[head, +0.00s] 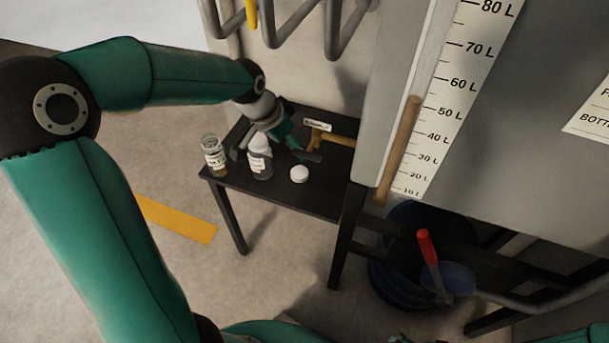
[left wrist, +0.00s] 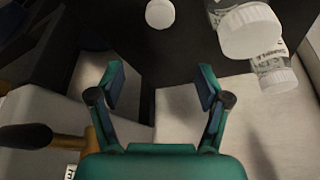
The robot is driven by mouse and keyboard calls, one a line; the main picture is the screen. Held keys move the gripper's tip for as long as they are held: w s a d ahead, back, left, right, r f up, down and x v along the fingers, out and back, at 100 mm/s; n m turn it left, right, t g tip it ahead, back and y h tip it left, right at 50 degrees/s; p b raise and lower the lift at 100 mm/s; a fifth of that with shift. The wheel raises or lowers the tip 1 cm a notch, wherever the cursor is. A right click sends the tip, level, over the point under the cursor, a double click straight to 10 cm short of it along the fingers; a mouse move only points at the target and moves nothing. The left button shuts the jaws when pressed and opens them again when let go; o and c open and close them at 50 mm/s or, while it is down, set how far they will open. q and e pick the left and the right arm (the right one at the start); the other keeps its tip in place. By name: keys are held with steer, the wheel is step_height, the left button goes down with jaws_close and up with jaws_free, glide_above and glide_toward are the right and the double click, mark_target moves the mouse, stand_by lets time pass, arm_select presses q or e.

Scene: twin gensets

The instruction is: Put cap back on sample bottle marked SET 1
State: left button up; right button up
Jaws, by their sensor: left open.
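A loose white cap (head: 299,174) lies on the dark table (head: 312,204) near its front edge; it also shows at the top of the left wrist view (left wrist: 160,13). To its left stands a bottle with a white top (head: 259,160) and a white label. Further left is a small labelled jar (head: 214,157) with amber contents; its top is hard to make out. The label numbers are too small to read. My left gripper (head: 303,153) is above the table behind the cap. Its fingers (left wrist: 160,88) are apart with nothing between them. My right gripper is out of view.
Grey pipes (head: 290,25) hang behind. The scaled tank (head: 445,100) rises close on the right. A red-handled tool (head: 428,250) is low right.

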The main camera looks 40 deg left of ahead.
arm_select(q)
steer(key=b, duration=0.1)
glide_toward(300, 171)
steer(key=shift+w+d+f, duration=0.1)
steer(key=shift+w+f, duration=0.1)
steer(key=shift+f, duration=0.4)
steer(key=shift+w+f, duration=0.25)
steer(key=shift+f, duration=0.25)
steer(key=b+x, duration=0.1)
steer(key=x, duration=0.5)
steer(key=shift+w+f+b, duration=0.1)
steer(key=shift+f+b, duration=0.05)
steer(key=shift+b, duration=0.15)
steer(key=shift+c, duration=0.4)
steer(key=c, duration=0.7)
